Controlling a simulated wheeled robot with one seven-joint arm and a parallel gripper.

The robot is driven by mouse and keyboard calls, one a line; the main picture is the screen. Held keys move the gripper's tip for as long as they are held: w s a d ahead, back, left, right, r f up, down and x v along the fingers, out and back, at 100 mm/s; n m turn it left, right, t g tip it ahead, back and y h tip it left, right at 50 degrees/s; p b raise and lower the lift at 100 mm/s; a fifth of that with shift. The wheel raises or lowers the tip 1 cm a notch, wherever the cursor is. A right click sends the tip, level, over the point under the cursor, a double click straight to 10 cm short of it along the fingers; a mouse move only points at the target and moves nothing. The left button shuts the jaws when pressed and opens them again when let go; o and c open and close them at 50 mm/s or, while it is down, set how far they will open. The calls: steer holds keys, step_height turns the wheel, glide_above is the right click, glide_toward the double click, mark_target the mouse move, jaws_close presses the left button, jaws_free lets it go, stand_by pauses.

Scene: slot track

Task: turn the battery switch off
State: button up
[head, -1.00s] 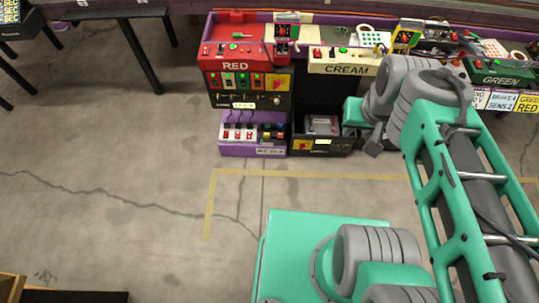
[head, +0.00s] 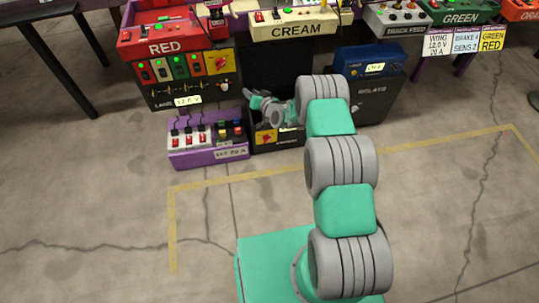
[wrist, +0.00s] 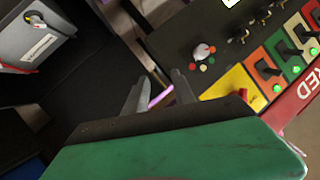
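No label that I can read names the battery switch. A yellow plate with a red rotary knob (head: 267,138) is on the low black box under the CREAM panel, partly close below my gripper. A similar yellow plate with a red knob (head: 218,63) is on the front of the RED station, and a yellow plate shows partly in the wrist view (wrist: 232,108). My gripper (head: 256,100) is low in front of the dark recess under CREAM, pointing left. In the wrist view its two fingers (wrist: 160,92) stand apart with nothing held between them.
A purple box (head: 205,154) with several switches stands on the floor at left of the black box. The blue-topped case (head: 370,62) is right of my arm. The RED (head: 165,40) and CREAM (head: 290,24) panels overhang above.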

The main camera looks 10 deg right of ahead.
steer(key=s+d+f+m+t+h+b, duration=0.1)
steer(key=s+f+m+b, duration=0.15)
steer(key=f, duration=0.75)
steer(key=s+d+f+m+t+h+b, duration=0.1)
steer(key=s+d+f+b, duration=0.15)
steer(key=f, duration=0.75)
steer(key=m+t+h+b, duration=0.2)
steer(key=m+h+b, duration=0.1)
steer(key=m+b, duration=0.1)
glide_toward(267, 139)
steer(key=w+b, duration=0.7)
steer(key=shift+d+f, duration=0.15)
steer(key=shift+d, duration=0.2)
steer(key=shift+c, duration=0.4)
jaws_close()
